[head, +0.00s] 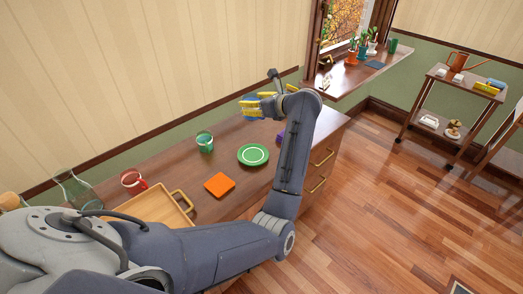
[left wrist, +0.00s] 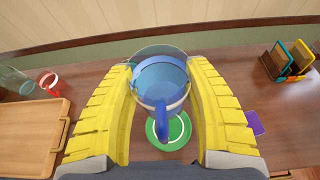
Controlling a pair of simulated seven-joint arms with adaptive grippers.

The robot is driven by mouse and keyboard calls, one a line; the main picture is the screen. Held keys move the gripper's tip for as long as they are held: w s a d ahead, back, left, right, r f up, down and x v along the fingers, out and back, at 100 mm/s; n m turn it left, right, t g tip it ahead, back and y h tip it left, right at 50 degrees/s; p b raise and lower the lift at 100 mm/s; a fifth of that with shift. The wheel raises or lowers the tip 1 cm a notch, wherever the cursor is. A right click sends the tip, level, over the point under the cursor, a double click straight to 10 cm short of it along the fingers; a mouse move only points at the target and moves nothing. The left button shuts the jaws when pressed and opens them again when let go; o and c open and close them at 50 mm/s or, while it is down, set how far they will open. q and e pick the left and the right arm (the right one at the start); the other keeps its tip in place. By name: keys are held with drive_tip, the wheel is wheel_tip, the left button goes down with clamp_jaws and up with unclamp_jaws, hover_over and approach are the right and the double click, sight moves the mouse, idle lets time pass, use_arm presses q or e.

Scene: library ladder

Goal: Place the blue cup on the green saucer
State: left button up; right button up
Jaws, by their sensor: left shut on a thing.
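My left gripper (head: 262,103) is raised above the back of the wooden desk, and its yellow fingers also show in the left wrist view (left wrist: 162,90). They are shut on the blue cup (left wrist: 160,80), one on each side. The cup's open rim shows and its handle points toward the bottom of the picture. The green saucer (head: 253,155), with a white ring, lies on the desk, bare in the head view. In the left wrist view the saucer (left wrist: 178,130) shows below and partly behind the cup handle, with a gap I cannot measure. My right gripper is not in view.
A green cup (head: 204,142) stands left of the saucer. An orange square (head: 219,185), a wooden tray (head: 160,207), a red mug (head: 132,182) and a glass vessel (head: 75,190) are further left. A purple item (left wrist: 254,121) and a holder (left wrist: 285,62) stand right.

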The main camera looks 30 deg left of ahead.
use_arm(q)
wheel_tip(320, 180, down, 19)
drive_tip(key=shift+a+r, duration=0.1)
drive_tip(key=shift+r, duration=0.05)
idle(0.5)
drive_tip(key=o, duration=1.2)
drive_tip(key=shift+f, duration=0.2)
drive_tip(key=shift+o, duration=0.2)
drive_tip(key=shift+r, duration=0.1)
